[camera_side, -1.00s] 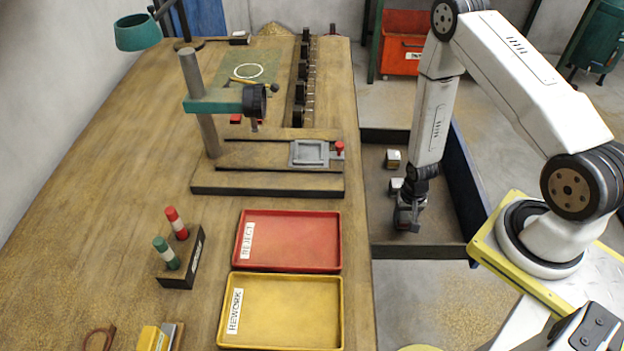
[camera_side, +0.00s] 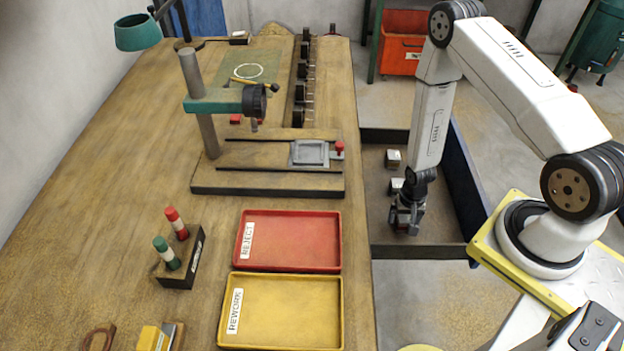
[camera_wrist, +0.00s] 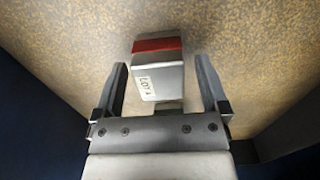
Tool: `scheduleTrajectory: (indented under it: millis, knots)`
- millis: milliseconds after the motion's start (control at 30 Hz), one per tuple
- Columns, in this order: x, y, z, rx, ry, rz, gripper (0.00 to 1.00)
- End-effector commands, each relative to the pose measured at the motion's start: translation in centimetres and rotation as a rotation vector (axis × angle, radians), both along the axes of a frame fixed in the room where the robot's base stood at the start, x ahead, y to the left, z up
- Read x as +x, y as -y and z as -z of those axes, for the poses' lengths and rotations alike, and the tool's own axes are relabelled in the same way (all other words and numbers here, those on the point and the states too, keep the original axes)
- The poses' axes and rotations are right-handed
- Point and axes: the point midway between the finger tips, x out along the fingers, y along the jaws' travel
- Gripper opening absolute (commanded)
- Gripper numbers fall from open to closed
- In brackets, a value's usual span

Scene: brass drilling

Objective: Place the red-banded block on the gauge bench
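The red-banded block (camera_wrist: 158,72) shows in the wrist view as a pale block with a red band at its far end and a printed label. My gripper (camera_wrist: 160,80) is open, with one finger on each side of the block and a visible gap at both sides. In the side view my gripper (camera_side: 405,222) points down, low in the dark tray (camera_side: 425,238) right of the bench; I cannot make out the red-banded block there. The wooden bench (camera_side: 130,130) fills the left; I cannot tell which part is the gauge bench.
Two other small blocks (camera_side: 393,159) (camera_side: 396,186) are in the tray behind my gripper. The bench holds a red REJECT tray (camera_side: 290,240), a yellow REWORK tray (camera_side: 285,310), a drill stand (camera_side: 205,130) and a marker holder (camera_side: 182,262). The bench's left side is largely clear.

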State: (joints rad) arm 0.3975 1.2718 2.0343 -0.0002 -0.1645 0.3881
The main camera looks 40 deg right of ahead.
Motion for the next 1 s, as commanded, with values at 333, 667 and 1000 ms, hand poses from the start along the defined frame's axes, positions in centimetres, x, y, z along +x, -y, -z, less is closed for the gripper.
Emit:
scheduleTrajectory:
  millis: [333,667,1000]
  knots:
    - [0.0,0.0,-0.5,-0.001,0.001,0.000,0.94]
    - [0.0,0.0,-3.1,-0.001,0.002,0.000,0.94]
    - [-0.2,0.0,-6.5,-0.001,0.001,0.000,0.94]
